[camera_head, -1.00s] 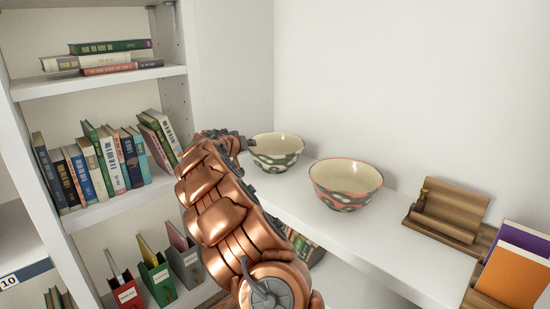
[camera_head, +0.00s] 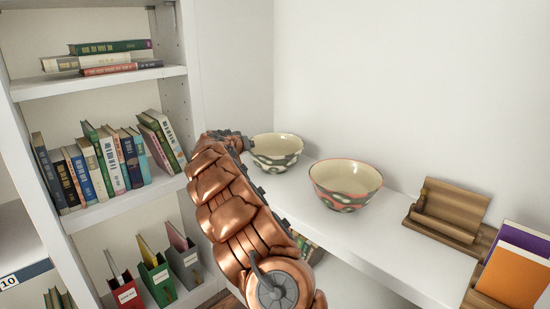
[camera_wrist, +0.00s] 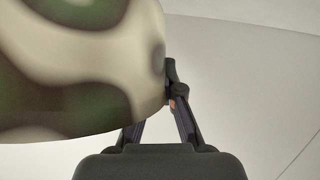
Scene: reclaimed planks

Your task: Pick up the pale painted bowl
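The pale painted bowl (camera_head: 278,160), cream with grey-green patches, stands upright on the white shelf in the corner. My gripper (camera_head: 247,143) is at the left side of its rim in the head view, partly hidden behind my arm. In the wrist view the patterned wall of the bowl (camera_wrist: 75,70) fills the upper left. It covers most of the left finger. The right finger of my gripper (camera_wrist: 168,98) lies close against the bowl's edge. Whether the fingers are closed on the wall does not show.
A second bowl with a pink rim (camera_head: 346,187) stands close to the right. A wooden holder (camera_head: 447,213) and upright books (camera_head: 514,268) are farther right. A bookcase (camera_head: 120,211) stands at the left. The shelf between bowls and holder is clear.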

